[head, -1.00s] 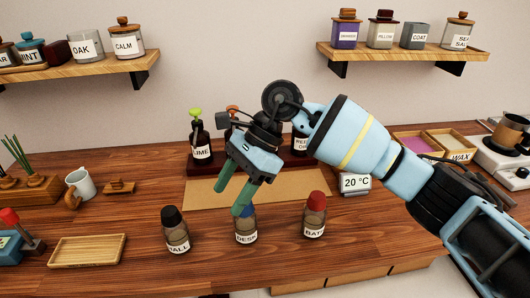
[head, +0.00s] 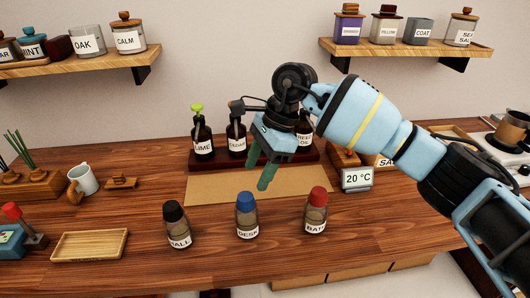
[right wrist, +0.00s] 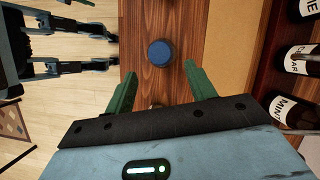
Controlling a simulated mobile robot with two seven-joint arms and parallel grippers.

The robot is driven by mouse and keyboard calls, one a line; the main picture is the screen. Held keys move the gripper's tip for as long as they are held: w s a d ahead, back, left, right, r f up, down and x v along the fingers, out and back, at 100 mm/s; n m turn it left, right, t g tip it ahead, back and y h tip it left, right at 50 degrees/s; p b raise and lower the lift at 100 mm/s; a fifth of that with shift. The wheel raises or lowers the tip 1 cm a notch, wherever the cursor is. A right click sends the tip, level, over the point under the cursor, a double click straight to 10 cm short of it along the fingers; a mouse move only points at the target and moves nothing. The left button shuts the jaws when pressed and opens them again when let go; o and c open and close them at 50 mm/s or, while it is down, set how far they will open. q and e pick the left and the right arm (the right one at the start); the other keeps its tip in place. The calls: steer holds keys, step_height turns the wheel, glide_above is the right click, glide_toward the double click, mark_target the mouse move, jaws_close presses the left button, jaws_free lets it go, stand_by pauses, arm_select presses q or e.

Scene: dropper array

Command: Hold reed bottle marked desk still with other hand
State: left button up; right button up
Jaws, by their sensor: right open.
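The reed bottle marked DESK (head: 247,218) stands upright on the wooden table, with a blue cap, between the HALL bottle (head: 178,226) with a black cap and the BATH bottle (head: 316,213) with a red cap. My right gripper (head: 259,170) is open and empty, its green fingers above and behind the DESK bottle, not touching it. In the right wrist view the blue cap (right wrist: 160,53) shows just past the open fingertips, centred between them; the cap hides most of the bottle. My left gripper cannot be made out.
Dark bottles, including LIME (head: 202,138) and CEDAR (head: 237,138), stand on a rack behind a tan mat (head: 215,190). A 20 °C display (head: 356,179) stands right of the mat. An empty wooden tray (head: 88,245) lies at left. The table around the DESK bottle is clear.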

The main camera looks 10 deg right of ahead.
mark_target(246, 196)
steer(key=x, duration=0.7)
steer(key=shift+a+f, duration=0.1)
steer(key=shift+a, duration=0.05)
steer(key=shift+c, duration=0.4)
